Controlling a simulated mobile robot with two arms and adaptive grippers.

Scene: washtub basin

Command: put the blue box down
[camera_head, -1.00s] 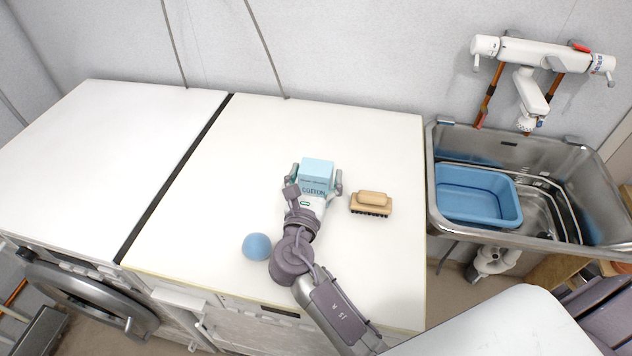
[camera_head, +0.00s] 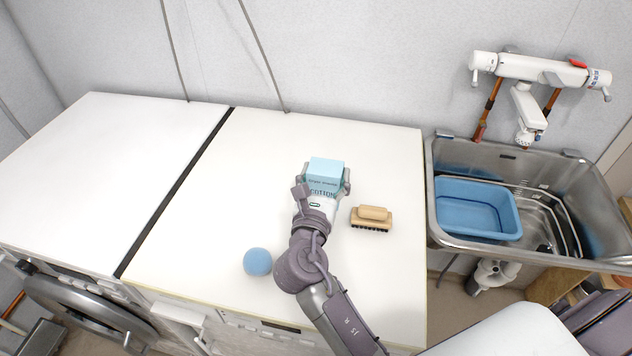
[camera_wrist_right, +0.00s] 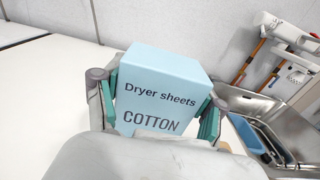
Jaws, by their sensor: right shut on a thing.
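The blue box (camera_head: 325,172) is a light blue carton above the right white machine top, left of the brush. In the right wrist view the box (camera_wrist_right: 163,85) reads "Dryer sheets COTTON". My right gripper (camera_head: 326,183) is shut on the box, with one finger on each side. Its fingers also show in the right wrist view (camera_wrist_right: 160,105). The gripper hides the lower part of the box, so I cannot tell whether its base touches the top. My left gripper is not in view.
A wooden brush (camera_head: 372,217) lies right of the gripper and a blue ball (camera_head: 257,262) left of my arm. A steel sink (camera_head: 436,222) with a blue basin (camera_head: 470,230) stands at right. The white top (camera_head: 230,190) is clear on the left.

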